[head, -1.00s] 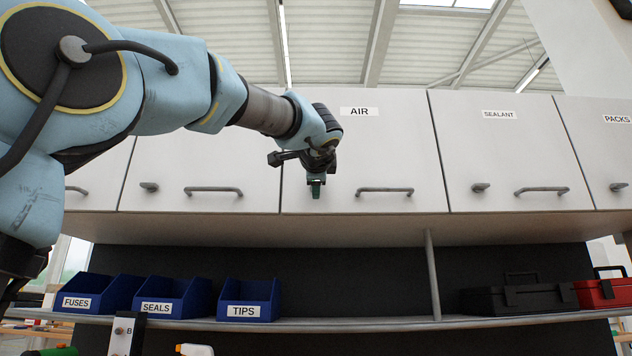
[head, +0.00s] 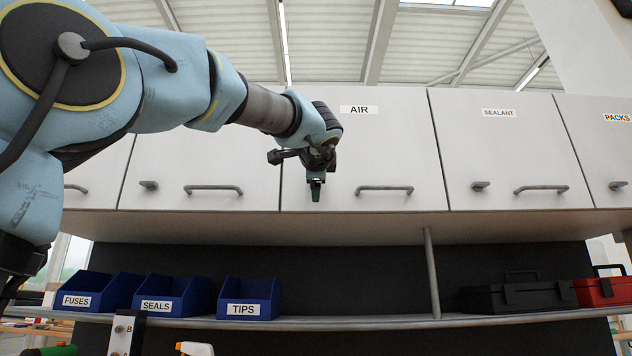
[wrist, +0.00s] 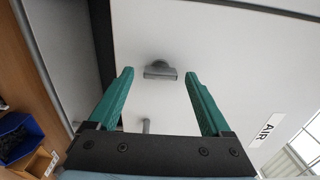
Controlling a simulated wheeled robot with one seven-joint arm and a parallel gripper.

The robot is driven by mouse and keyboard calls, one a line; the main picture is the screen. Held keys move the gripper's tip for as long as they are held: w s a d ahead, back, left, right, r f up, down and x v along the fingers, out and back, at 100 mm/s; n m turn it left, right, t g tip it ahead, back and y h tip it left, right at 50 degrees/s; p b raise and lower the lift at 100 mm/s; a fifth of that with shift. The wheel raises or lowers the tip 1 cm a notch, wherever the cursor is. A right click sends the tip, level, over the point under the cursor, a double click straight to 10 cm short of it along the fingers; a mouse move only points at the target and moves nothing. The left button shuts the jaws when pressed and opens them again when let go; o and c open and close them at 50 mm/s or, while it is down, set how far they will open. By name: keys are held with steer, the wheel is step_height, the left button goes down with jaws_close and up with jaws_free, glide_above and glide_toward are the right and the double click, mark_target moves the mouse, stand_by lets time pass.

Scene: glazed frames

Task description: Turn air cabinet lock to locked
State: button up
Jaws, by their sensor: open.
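The AIR cabinet door (head: 390,150) is a pale grey panel with an "AIR" label (head: 359,110) and a bar handle (head: 385,190). In the wrist view, the cabinet lock (wrist: 160,71) is a small grey knob on the door, with a flat grip lying roughly across the picture. My gripper (head: 316,188) is at the door's lower left and hides the lock in the head view. Its green fingers (wrist: 159,78) are open. The knob appears between the fingertips in the wrist view, with a gap on both sides; I cannot tell the remaining depth.
The sealant cabinet knob (head: 480,187) and handle (head: 541,190) are to the right. Another handle (head: 213,190) is to the left. Below the cabinets, a shelf (head: 370,325) holds blue bins (head: 250,300) and a black toolbox (head: 520,297). The space under the cabinets is open.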

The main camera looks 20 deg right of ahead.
steer(key=b+v, duration=0.2)
steer(key=v, duration=0.8)
steer(key=shift+s+a+b, duration=0.2)
steer(key=shift+s+b, duration=0.1)
steer(key=shift+s, duration=0.05)
steer(key=shift+w, duration=0.1)
steer(key=w+a+f+n+g+y+p, duration=0.2)
steer(key=w+f, duration=0.4)
steer(key=f, duration=0.4)
steer(key=w+a+f+n+g+y+p, duration=0.1)
steer(key=w+f+n+g+y+p, duration=0.1)
steer(key=w+f, duration=0.5)
steer(key=w+a+f+n+g+y+p, duration=0.1)
steer(key=a+f+n+g, duration=0.1)
steer(key=a+f, duration=0.5)
steer(key=a+f+n+g+y+p, duration=0.1)
steer(key=a+f+n+g+p, duration=0.15)
steer(key=f, duration=0.75)
steer(key=s+a+f+n+g+p, duration=0.2)
steer(key=s+a+f+n, duration=0.4)
steer(key=a+f, duration=0.3)
steer(key=s+a+f+n+g+y+p, duration=0.1)
steer(key=s+a+f+n+g+p, duration=0.1)
steer(key=s+a+f+n+g, duration=0.2)
steer(key=s+a+f+n, duration=0.3)
steer(key=a+f, duration=0.3)
steer(key=f, duration=0.2)
steer(key=shift+s+a+f+p, duration=0.3)
steer(key=shift+s+a+f, duration=0.05)
steer(key=shift+s, duration=0.25)
